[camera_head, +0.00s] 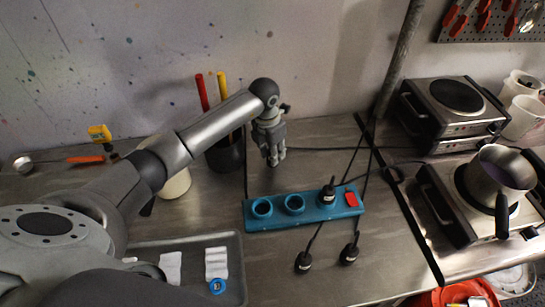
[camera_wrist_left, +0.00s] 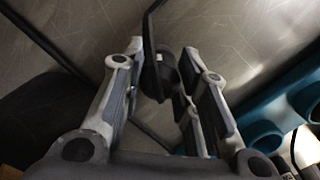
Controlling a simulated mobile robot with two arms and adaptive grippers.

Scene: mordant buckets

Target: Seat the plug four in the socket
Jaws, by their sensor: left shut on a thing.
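A teal socket strip (camera_head: 275,222) lies on the steel bench, with two open round sockets on its left and centre and a red switch (camera_head: 351,199) at its right end. A black plug (camera_head: 328,194) stands in the third socket. My left gripper (camera_head: 273,158) points down behind the strip, apart from it. In the left wrist view its fingers are closed on a black plug (camera_wrist_left: 160,78) with a cable (camera_wrist_left: 149,25); I cannot read its number. Two more black plugs (camera_head: 303,262) (camera_head: 349,254) lie in front of the strip. The right gripper is out of view.
Black cables run across the bench behind and over the strip. A dark pot (camera_head: 226,155) with red and yellow handles stands left of the gripper. A grey tray (camera_head: 235,251) lies front left. Hotplates (camera_head: 453,98) and a steel pan (camera_head: 499,168) are at right.

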